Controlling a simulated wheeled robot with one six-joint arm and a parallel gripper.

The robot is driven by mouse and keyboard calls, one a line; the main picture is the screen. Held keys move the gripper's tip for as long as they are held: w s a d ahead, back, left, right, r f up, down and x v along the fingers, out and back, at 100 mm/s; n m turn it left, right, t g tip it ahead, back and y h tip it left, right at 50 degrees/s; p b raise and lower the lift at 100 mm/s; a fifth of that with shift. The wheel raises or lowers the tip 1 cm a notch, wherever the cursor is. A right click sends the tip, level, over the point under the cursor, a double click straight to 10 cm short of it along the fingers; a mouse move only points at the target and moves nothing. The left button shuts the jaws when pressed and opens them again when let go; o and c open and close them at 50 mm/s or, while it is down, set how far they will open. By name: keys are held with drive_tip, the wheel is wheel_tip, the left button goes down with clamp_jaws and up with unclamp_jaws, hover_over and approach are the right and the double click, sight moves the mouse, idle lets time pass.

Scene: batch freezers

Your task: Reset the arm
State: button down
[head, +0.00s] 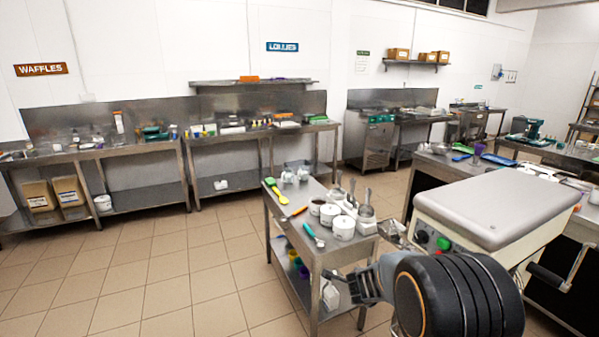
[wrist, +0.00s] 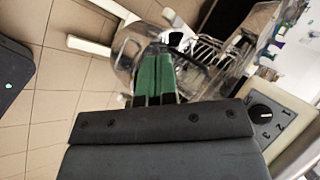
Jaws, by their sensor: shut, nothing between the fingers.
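My gripper (head: 366,287) is in front of the right end of the steel trolley (head: 290,229) in the head view, beside the freezer machine. In the wrist view its two green fingers (wrist: 154,80) lie side by side, shut, with nothing between them. My black arm covers part of the machine and the floor in the head view.
The batch freezer (head: 490,210) with a grey lid stands right of the trolley. Its control knob (wrist: 262,112) shows close at right in the wrist view. White tubs (head: 343,228) and utensils stand on the trolley. Tiled floor (head: 150,275) at left is clear.

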drive_tip(key=s+a+r+n+g+y, duration=0.2)
drive_tip(key=s+a+r+n+y, duration=0.4)
drive_tip(key=s+a+n, duration=0.55)
drive_tip(key=s+d+r+n+h, duration=0.1)
drive_tip(key=s+d+r+n, duration=0.2)
drive_tip(key=s+r+n, duration=0.1)
drive_tip(key=s+d+r+n+g+h, duration=0.1)
drive_tip(key=s+d+r+n, duration=0.3)
drive_tip(key=s, duration=0.5)
drive_tip(key=shift+s+d+r+n+h, duration=0.25)
drive_tip(key=shift+n+h, duration=0.35)
drive_tip(key=shift+n, duration=0.25)
drive_tip(key=shift+d, duration=0.1)
